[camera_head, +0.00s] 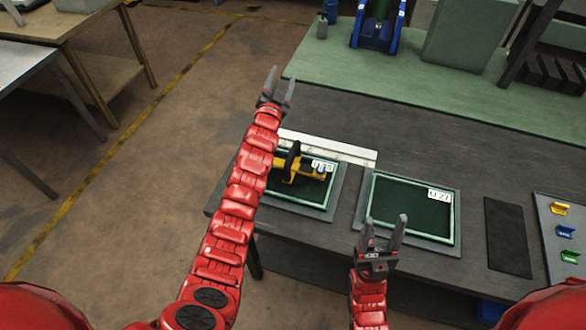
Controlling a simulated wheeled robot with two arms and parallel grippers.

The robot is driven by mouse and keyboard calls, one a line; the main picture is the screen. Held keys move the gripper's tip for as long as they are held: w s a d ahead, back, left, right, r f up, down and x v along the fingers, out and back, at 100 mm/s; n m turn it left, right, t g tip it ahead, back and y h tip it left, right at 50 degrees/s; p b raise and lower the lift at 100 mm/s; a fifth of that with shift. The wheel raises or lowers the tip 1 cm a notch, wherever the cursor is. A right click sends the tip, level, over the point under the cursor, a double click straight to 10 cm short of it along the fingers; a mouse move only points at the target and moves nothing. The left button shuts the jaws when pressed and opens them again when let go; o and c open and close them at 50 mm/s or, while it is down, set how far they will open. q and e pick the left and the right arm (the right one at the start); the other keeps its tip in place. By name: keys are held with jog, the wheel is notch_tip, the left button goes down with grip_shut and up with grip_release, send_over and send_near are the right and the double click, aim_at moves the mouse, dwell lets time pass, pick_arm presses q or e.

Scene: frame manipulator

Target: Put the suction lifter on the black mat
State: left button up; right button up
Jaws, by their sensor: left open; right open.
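The suction lifter appears to be the yellow and black tool (303,169) lying in the left green-lined tray (297,207); my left arm passes close to its left side. The black mat (507,237) lies flat and bare on the dark table at the right. My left gripper (281,84) is open and empty, beyond the tray near the table's far left corner. My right gripper (385,226) is open and empty, just in front of the right tray, to the left of the mat.
The right green-lined tray (410,210) looks empty apart from a label. A grey panel with yellow, blue and green clips (563,231) is right of the mat. A pale strip (340,149) lies behind the left tray. A green shelf (420,85) runs along the back.

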pick_arm(q)
jog(key=w+r+n+g+y, duration=0.1)
jog(key=w+n+g+y, duration=0.15)
jog(key=w+y, duration=0.2)
jog(key=n+g+b, duration=0.2)
jog(key=g, duration=1.3)
send_over(292, 152)
jog(key=shift+h, duration=0.25)
jog(key=f, duration=1)
jog(key=shift+s+d+f, duration=0.1)
jog(key=shift+s+f, duration=0.2)
jog(key=shift+f, duration=0.05)
jog(key=shift+w+d+f, duration=0.1)
jog(key=shift+f, duration=0.5)
jog(key=f+p, duration=0.3)
jog(key=f, duration=0.1)
jog(key=shift+w, duration=0.2)
jog(key=shift+w+f+p, duration=0.1)
jog(key=shift+f+p, duration=0.25)
jog(key=shift+f, duration=0.25)
